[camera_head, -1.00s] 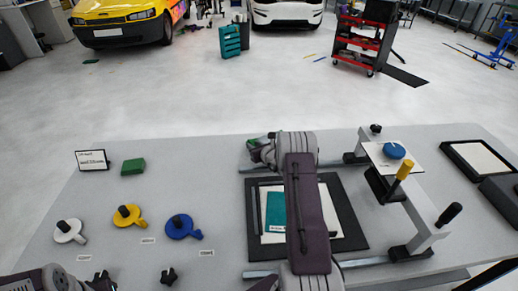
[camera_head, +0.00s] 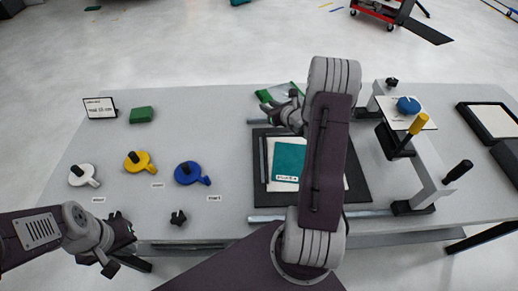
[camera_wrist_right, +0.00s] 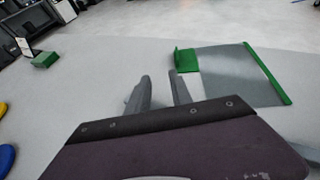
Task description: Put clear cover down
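The clear cover (camera_wrist_right: 235,75), a see-through sheet with green edge strips, lies on the table's back part in the right wrist view. In the head view only part of it (camera_head: 268,96) shows, behind my right gripper (camera_head: 273,109). In the right wrist view the fingers of my right gripper (camera_wrist_right: 160,88) are apart with nothing between them, left of the cover's green end piece. A teal booklet (camera_head: 289,160) lies on white paper on the black mat (camera_head: 358,193); my right arm hides part of it. My left gripper (camera_head: 130,246) is at the front left edge, open and empty.
White (camera_head: 82,175), yellow (camera_head: 138,161) and blue (camera_head: 189,173) handled discs lie at the left. A green block (camera_head: 141,115) and a label stand (camera_head: 100,108) are behind them. A bridge-like frame (camera_head: 428,180) stands right of the mat. A black tray (camera_head: 478,119) is far right.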

